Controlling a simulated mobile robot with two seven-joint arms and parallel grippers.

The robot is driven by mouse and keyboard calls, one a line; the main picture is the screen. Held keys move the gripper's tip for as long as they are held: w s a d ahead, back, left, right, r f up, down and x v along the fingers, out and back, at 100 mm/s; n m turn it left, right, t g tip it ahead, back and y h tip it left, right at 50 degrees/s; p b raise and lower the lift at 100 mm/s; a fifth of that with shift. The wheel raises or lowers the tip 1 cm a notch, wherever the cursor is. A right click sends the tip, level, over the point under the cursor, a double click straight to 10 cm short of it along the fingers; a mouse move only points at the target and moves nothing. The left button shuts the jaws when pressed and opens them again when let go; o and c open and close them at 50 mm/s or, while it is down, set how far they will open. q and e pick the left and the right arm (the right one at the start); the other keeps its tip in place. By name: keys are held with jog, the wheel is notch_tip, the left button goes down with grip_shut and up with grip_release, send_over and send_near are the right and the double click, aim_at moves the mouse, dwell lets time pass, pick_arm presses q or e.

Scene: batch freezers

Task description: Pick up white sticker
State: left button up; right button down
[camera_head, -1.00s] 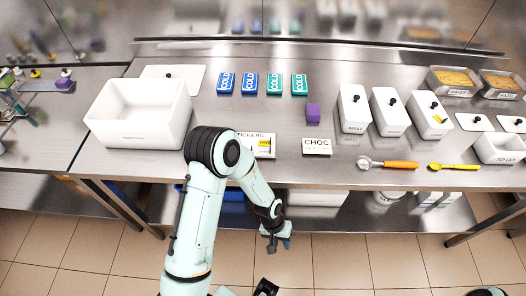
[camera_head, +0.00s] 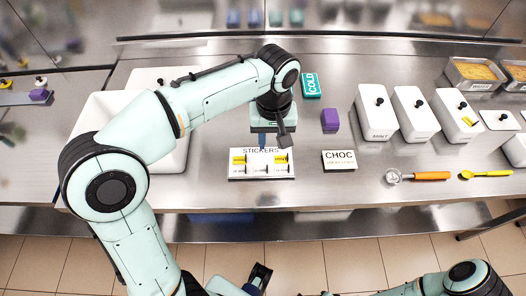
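A white sticker board (camera_head: 234,177) marked "STICKERS" lies near the front edge of the counter. Yellow stickers (camera_head: 238,160) show in its upper row, and white stickers (camera_head: 262,171) with small dark print show in its lower row. My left gripper (camera_head: 270,143) points down just behind and above the board, near its top edge. The small finger gap is not clear, and I see nothing held. A dark part (camera_head: 262,276) at the bottom edge may be my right gripper, but its fingers are not clear.
A "CHOC" card (camera_head: 339,155) lies right of the board, with a purple block (camera_head: 330,119) behind it. White lidded tubs (camera_head: 374,118), a scoop (camera_head: 420,176) and a yellow spoon (camera_head: 486,174) are further right. My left arm partly hides a white bin (camera_head: 88,120).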

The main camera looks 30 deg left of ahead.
pick_arm(q)
jog(key=f, duration=0.1)
jog(key=b, duration=0.1)
send_over(267, 166)
jog(key=f, duration=0.6)
jog(key=shift+s+d, duration=0.15)
jog(key=shift+d, duration=0.25)
jog(key=shift+a+f+b, duration=0.2)
jog(key=shift+f+b, duration=0.05)
jog(key=shift+f, duration=1.35)
jog(key=shift+a+f+b, duration=0.15)
jog(key=shift+f+b, duration=0.1)
jog(key=shift+f, duration=1.3)
grip_shut()
